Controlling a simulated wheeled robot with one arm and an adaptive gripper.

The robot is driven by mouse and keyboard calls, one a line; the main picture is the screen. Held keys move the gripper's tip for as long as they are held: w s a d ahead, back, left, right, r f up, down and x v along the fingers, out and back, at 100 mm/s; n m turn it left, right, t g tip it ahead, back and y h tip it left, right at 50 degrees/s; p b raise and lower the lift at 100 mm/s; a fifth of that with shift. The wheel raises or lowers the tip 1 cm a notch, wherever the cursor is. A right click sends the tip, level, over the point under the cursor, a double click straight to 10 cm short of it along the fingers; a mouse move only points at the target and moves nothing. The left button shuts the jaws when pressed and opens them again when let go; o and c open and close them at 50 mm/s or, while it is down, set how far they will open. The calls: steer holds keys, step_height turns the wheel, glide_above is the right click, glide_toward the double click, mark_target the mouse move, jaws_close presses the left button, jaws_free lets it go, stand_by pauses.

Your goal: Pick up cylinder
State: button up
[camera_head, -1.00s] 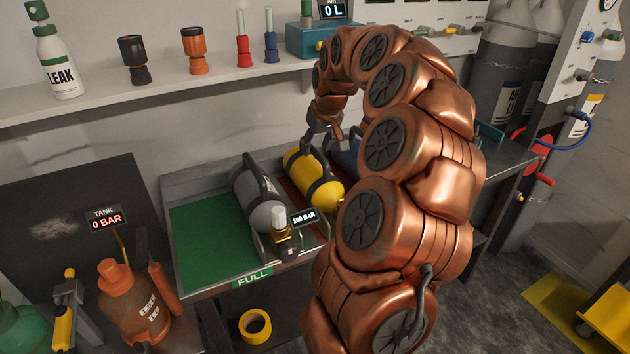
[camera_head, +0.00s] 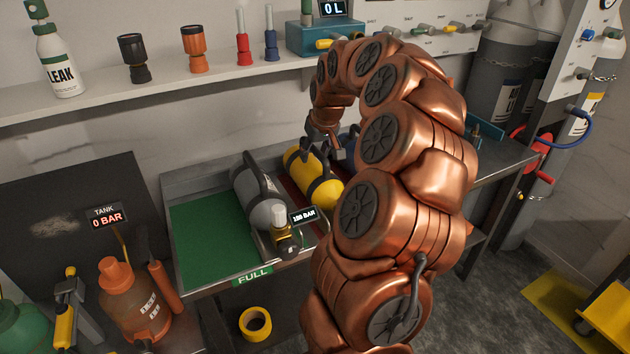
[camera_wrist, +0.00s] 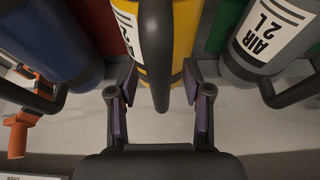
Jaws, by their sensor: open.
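A yellow cylinder (camera_head: 325,190) with black bands and a black handle lies on the bench, partly hidden by my arm. A grey cylinder (camera_head: 259,196) with a black handle lies to its left, beside a "180 BAR" display. A blue cylinder (camera_head: 345,148) shows partly to its right. My gripper (camera_head: 321,152) is over the far end of the yellow cylinder. In the wrist view, the open fingers of my gripper (camera_wrist: 159,105) stand on either side of the yellow cylinder's handle (camera_wrist: 155,50). The blue cylinder (camera_wrist: 45,40) is on the left and the grey one, marked "AIR 2L" (camera_wrist: 258,38), on the right.
A green "FULL" area (camera_head: 205,240) of the bench is bare at the left. A shelf (camera_head: 170,80) with bottles and torches runs along the wall above. An orange tank (camera_head: 132,305) stands at lower left. An orange-handled part (camera_wrist: 18,130) shows at the wrist view's left.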

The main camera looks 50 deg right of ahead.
steer(key=shift+f, duration=0.1)
stand_by(0.4)
jaws_close()
stand_by(0.6)
